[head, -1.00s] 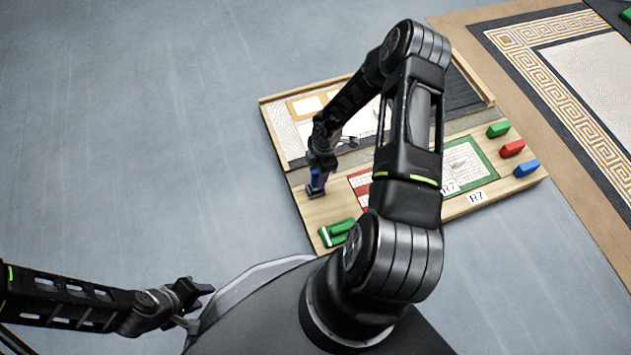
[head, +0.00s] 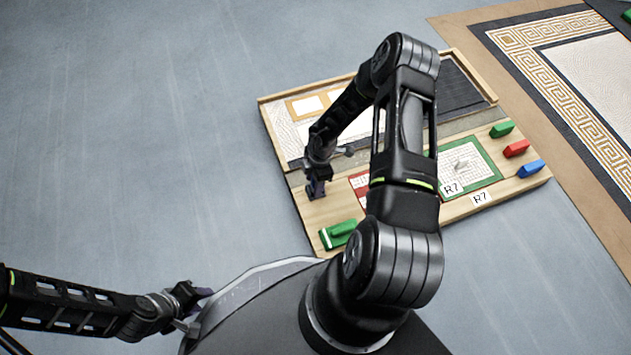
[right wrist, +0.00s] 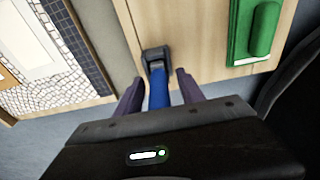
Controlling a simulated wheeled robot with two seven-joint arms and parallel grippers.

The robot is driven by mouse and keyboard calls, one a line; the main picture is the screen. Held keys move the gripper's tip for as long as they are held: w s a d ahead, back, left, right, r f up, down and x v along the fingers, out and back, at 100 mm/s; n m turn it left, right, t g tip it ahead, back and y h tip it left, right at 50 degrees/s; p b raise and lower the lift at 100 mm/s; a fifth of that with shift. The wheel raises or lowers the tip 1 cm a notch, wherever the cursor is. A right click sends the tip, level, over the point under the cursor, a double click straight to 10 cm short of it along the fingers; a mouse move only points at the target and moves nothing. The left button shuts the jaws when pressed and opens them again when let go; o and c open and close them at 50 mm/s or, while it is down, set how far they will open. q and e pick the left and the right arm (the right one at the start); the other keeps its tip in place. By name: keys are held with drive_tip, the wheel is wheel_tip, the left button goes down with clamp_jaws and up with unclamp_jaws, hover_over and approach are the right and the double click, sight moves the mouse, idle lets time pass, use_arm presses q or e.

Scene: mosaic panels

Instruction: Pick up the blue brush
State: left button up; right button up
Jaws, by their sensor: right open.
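The blue brush shows in the right wrist view, with a blue handle (right wrist: 159,92) and a dark head (right wrist: 155,58) on the light wooden board. My right gripper (right wrist: 158,84) is open, with one finger on each side of the blue handle and visible gaps between. In the head view my right gripper (head: 316,190) points down at the board's left part and hides most of the brush. My left gripper (head: 203,293) is at the lower left, far from the board; whether its fingers are apart is unclear.
The wooden board (head: 300,207) carries a green block tool (head: 340,234) near the right gripper. Green (head: 502,129), red (head: 516,148) and blue (head: 530,168) blocks sit along its right edge. A patterned mosaic border (head: 565,90) lies beyond. Grey floor is clear at left.

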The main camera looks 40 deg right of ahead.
clamp_jaws()
idle(0.4)
idle(0.4)
